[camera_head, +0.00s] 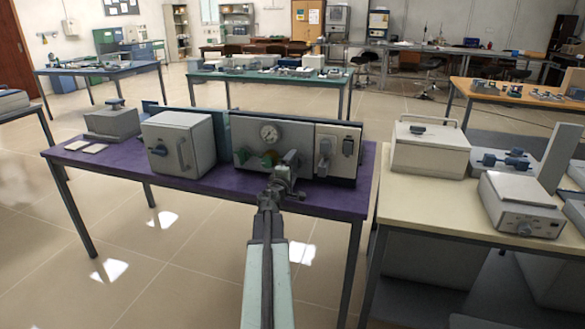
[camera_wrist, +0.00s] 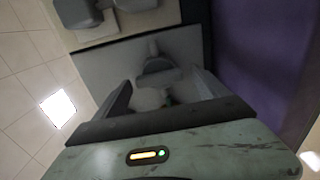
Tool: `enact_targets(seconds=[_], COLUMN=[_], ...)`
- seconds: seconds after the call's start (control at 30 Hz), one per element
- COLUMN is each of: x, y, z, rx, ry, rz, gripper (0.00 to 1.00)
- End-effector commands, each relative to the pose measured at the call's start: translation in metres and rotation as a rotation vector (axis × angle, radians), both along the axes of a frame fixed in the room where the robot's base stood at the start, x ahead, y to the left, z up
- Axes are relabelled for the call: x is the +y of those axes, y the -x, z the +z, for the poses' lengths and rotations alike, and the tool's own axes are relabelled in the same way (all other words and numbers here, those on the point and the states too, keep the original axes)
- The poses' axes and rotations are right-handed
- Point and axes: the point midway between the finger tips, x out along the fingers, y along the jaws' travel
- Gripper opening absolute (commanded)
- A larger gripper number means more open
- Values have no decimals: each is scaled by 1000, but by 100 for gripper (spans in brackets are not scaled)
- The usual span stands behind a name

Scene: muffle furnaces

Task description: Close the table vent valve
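A dark upright panel (camera_head: 297,135) with a round gauge (camera_head: 270,134) stands on the purple table (camera_head: 225,193). Two green valve handles show low on its face, one left (camera_head: 241,156) and one right (camera_head: 270,157); I cannot tell which is the vent valve. My gripper (camera_head: 289,163) is in front of the panel, just right of the right green handle, and partly covers the face there. In the wrist view, my gripper (camera_wrist: 165,90) has its fingers apart. A pale rounded part and a small green spot show dimly between them; I cannot tell whether they touch the fingers.
A grey furnace box (camera_head: 178,143) stands left of the panel, with a smaller grey device (camera_head: 111,122) beyond it. A light box with switches (camera_head: 338,150) adjoins the panel's right side. A cream table (camera_head: 430,207) with instruments stands close on the right. Floor shows on the left.

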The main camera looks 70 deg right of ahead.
Motion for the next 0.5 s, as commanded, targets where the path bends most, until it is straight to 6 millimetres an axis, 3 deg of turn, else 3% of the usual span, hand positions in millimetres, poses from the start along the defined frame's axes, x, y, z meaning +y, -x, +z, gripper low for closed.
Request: enact_targets(seconds=[0.23, 0.5], x=[14, 67], y=[2, 5], z=[0, 0], rx=[0, 0], ry=[0, 0], rz=[0, 1], gripper=[84, 84])
